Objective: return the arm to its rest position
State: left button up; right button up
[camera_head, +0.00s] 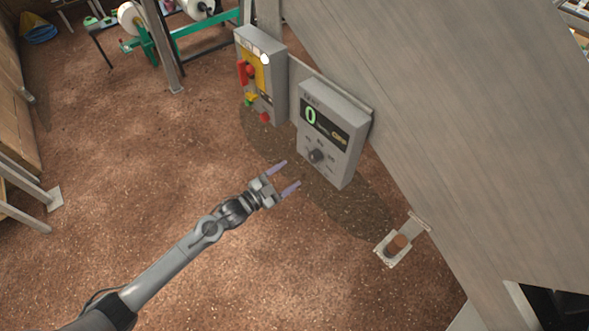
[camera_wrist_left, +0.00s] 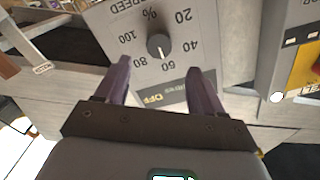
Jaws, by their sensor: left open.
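My left gripper (camera_head: 283,177) is open and empty, in front of and apart from the grey speed control box (camera_head: 344,165) in the head view. The box shows a green 0 on its dark display (camera_head: 316,117) and has a dark knob (camera_head: 317,156) below it. In the left wrist view, the two purple fingers of the left gripper (camera_wrist_left: 161,64) stand apart, with the numbered dial and knob (camera_wrist_left: 160,45) beyond them and nothing between them. The knob's white mark points toward the picture's bottom, near 60. My right gripper is in neither view.
A second grey box (camera_head: 279,79) with a yellow panel and red controls is mounted beside the speed box. A small bracket (camera_head: 388,262) holding a brown cylinder juts out at lower right. A green-framed machine (camera_head: 155,42) stands at the back.

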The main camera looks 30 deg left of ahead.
pick_arm(q)
jog(key=shift+s+a, duration=0.1)
jog(key=shift+s, duration=0.25)
jog(key=s+d+f+n+g+y, duration=0.1)
jog(key=s+d+f+n, duration=0.15)
jog(key=s, duration=0.35)
jog(key=s+d+f+n+g+y, duration=0.1)
jog(key=s+d+f+n, duration=0.1)
jog(key=s+d, duration=0.3)
jog(key=s+a+r+n+g+y, duration=0.25)
jog(key=s+g, duration=0.35)
jog(key=s, duration=0.4)
jog(key=s+a+r+n+g+y, duration=0.1)
jog(key=s+a+n+g+y, duration=0.15)
jog(key=s+g, duration=0.45)
notch_tip(320, 180, up, 29)
jog(key=s+t+p, duration=0.1)
jog(key=t+p, duration=0.1)
jog(key=p, duration=2.7)
jog(key=shift+s+m, duration=0.35)
